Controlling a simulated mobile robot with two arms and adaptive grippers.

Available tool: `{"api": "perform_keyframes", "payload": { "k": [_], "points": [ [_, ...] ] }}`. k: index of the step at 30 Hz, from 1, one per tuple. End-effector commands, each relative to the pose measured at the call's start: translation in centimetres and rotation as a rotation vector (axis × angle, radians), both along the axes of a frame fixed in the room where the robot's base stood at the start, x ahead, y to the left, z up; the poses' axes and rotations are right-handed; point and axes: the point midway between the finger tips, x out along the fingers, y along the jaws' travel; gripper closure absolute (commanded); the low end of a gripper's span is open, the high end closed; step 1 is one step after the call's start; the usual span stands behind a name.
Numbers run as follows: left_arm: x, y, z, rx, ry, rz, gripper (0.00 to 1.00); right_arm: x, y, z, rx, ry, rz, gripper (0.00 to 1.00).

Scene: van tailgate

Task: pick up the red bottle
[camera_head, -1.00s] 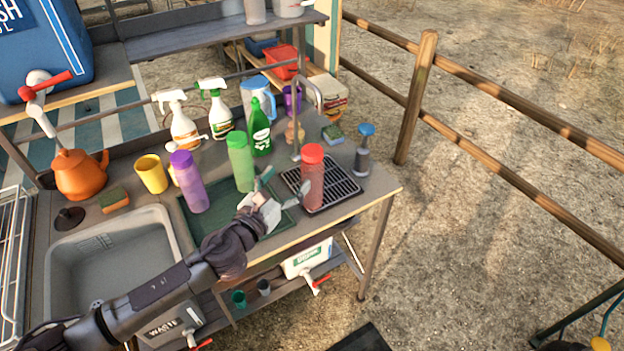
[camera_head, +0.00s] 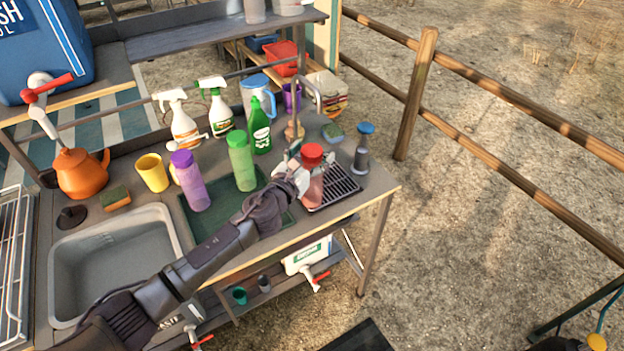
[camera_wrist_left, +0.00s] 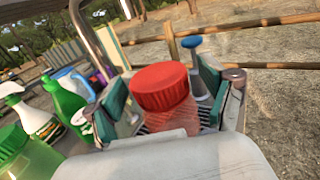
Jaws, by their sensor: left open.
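The red bottle (camera_head: 313,186) has a red lid and a translucent body. It stands upright on the black drying rack (camera_head: 343,190) near the counter's front right corner. My left gripper (camera_head: 305,172) is at the bottle, with its fingers open on either side of it. In the left wrist view the red bottle (camera_wrist_left: 163,97) stands between the two green-padded fingertips, its lower part hidden by the gripper's body. I cannot tell whether either pad touches it. My right gripper is not in view.
Left of the gripper stand a green bottle (camera_head: 242,163) and a purple bottle (camera_head: 189,182) on a green mat (camera_head: 221,226). A blue-topped dispenser (camera_head: 363,149) stands behind right. A thin tap (camera_head: 296,110) rises behind the rack. The sink (camera_head: 112,262) lies left.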

Motion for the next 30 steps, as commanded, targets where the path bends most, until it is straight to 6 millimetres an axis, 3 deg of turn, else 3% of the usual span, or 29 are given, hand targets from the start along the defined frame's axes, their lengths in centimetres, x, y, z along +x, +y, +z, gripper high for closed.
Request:
{"api": "perform_keyframes", "payload": {
  "k": [2, 16, 30],
  "points": [
    [-0.02, 0.02, -0.01, 0.000, 0.000, 0.000, 0.19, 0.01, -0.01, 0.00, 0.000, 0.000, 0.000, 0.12],
    [-0.05, 0.03, -0.03, 0.000, 0.000, 0.000, 0.98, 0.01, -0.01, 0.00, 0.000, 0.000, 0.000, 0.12],
    [-0.02, 0.03, 0.43, 0.000, -0.002, 0.000, 1.00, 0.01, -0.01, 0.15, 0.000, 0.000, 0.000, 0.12]
  ]
}}
